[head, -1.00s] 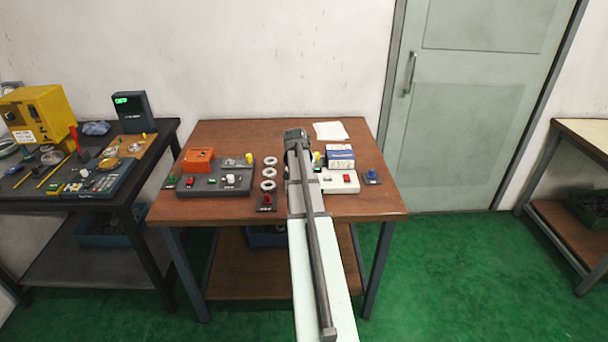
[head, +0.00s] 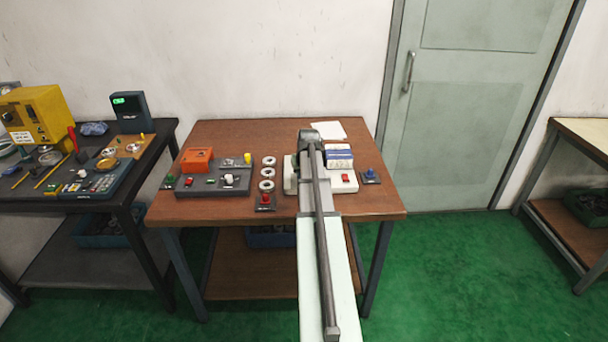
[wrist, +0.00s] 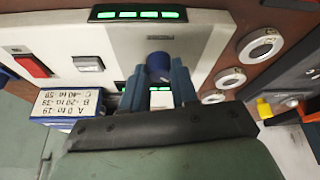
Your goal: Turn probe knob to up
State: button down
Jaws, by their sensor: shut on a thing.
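A dark blue knob (wrist: 158,66) stands on a grey plate on the white device (wrist: 75,50) in the wrist view. The small label beside it is too blurred to read. My gripper (wrist: 170,72) has its two blue fingers closed around the knob's near part. The knob's pointer direction cannot be made out. In the head view the white device (head: 347,187) stands at the right of the brown table, and my arm hides the knob and fingertips there.
The device has a red switch (wrist: 30,66) and a lit green display (wrist: 138,15). A blue-and-white labelled box (wrist: 85,105) stands close to my gripper. Three metal rings (head: 267,173) lie left of the arm, beside a dark grey panel (head: 205,188). A blue button (head: 370,176) is at the right.

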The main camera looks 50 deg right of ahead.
dwell(0.3)
jog(key=c, duration=0.9)
grip_release()
jog(key=shift+o, duration=0.2)
jog(key=v, duration=1.3)
jog(key=shift+r, duration=0.35)
jog(key=shift+s, duration=0.15)
